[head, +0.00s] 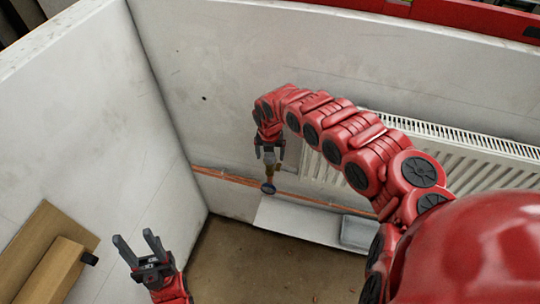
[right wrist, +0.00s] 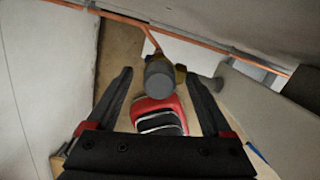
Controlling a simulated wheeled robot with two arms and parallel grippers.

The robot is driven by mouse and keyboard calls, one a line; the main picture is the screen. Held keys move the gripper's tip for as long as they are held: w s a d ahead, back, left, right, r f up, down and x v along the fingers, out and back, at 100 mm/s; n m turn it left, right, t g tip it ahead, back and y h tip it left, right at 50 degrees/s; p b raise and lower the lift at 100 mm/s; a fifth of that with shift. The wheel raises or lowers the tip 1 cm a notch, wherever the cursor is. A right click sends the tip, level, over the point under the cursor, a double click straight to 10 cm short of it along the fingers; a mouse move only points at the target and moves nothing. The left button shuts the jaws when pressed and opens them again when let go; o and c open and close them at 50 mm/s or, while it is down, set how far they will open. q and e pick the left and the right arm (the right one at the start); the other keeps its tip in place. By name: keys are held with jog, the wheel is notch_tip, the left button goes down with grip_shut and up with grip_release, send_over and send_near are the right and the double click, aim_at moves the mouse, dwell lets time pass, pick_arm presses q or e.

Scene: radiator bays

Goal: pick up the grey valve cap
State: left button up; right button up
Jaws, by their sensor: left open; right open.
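The grey valve cap (head: 268,187) is a small dark round piece at the end of a brass valve (head: 272,170), low by the back wall. In the right wrist view the cap (right wrist: 160,78) is a round grey face, lined up between the fingertips. My right gripper (head: 269,151) is open and empty, with its fingers just above the cap in the head view. I cannot tell whether the cap is within reach of the fingers in depth. My left gripper (head: 139,246) is open and empty, low at the left, away from the valve.
A white radiator (head: 455,155) hangs on the back wall, right of the valve. A copper pipe (head: 228,176) runs low along the wall. A white sheet (head: 290,218) with a grey tray (head: 357,232) lies below. Wooden boards (head: 50,250) lean at the left. Bare floor shows between.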

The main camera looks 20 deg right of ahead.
grip_shut()
dwell(0.3)
jog(key=shift+r, duration=0.1)
